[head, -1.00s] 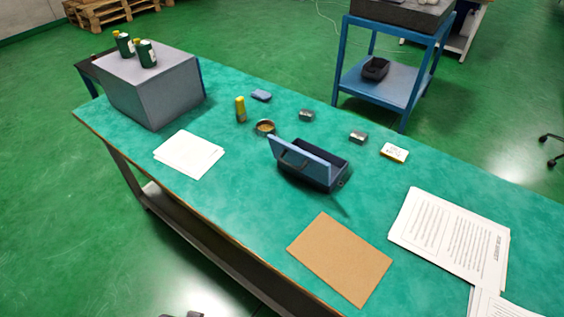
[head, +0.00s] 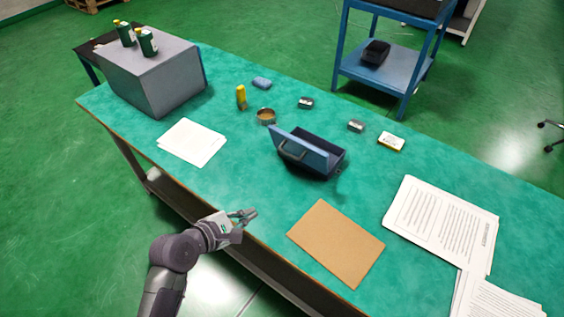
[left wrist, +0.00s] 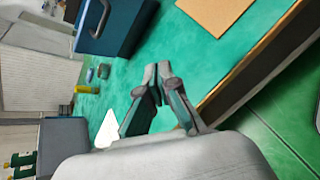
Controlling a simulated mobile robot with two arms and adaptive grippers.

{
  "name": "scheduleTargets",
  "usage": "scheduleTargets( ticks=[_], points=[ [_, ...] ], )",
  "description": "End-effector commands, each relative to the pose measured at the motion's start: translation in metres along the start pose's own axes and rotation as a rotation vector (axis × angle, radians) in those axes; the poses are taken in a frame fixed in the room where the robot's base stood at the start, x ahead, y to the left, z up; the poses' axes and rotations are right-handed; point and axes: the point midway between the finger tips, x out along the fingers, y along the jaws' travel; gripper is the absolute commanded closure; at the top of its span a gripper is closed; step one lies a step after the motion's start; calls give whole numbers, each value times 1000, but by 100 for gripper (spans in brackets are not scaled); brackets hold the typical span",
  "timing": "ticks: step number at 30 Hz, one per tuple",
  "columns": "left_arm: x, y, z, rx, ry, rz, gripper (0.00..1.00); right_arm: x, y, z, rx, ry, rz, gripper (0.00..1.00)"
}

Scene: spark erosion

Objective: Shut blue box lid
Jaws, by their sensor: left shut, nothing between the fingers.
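The blue box (head: 322,169) stands on the green table with its blue lid (head: 300,152) raised, so the dark inside shows behind the lid. A dark handle is on the lid's near face. My left gripper (head: 250,214) is shut and empty at the table's front edge, below and left of the box and apart from it. In the left wrist view the left gripper's fingertips (left wrist: 157,72) are close together, and the blue box (left wrist: 112,25) shows at the upper left, partly cut off. My right gripper is not seen.
A brown cardboard sheet (head: 336,243) lies right of my left gripper. White papers (head: 192,142) lie to the left and printed sheets (head: 441,223) to the right. A grey case (head: 155,80) is at far left.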

Motion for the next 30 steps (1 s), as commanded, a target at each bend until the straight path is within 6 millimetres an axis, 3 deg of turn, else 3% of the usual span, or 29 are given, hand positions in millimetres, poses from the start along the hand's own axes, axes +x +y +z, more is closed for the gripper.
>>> scheduleTargets(
  ticks=[3, 9, 16, 27, 30],
  points=[
    [16, 25, 9, -338, -87, 66, 100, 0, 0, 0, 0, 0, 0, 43],
    [27, 46, 15, -644, -173, 107, 100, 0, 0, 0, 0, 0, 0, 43],
    [47, 52, 18, -684, -184, 110, 100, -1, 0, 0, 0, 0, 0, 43],
    [123, 64, 28, -678, -181, 109, 100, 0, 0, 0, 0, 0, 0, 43],
    [132, 74, 39, -677, -183, 111, 100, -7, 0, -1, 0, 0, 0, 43]
  ],
)
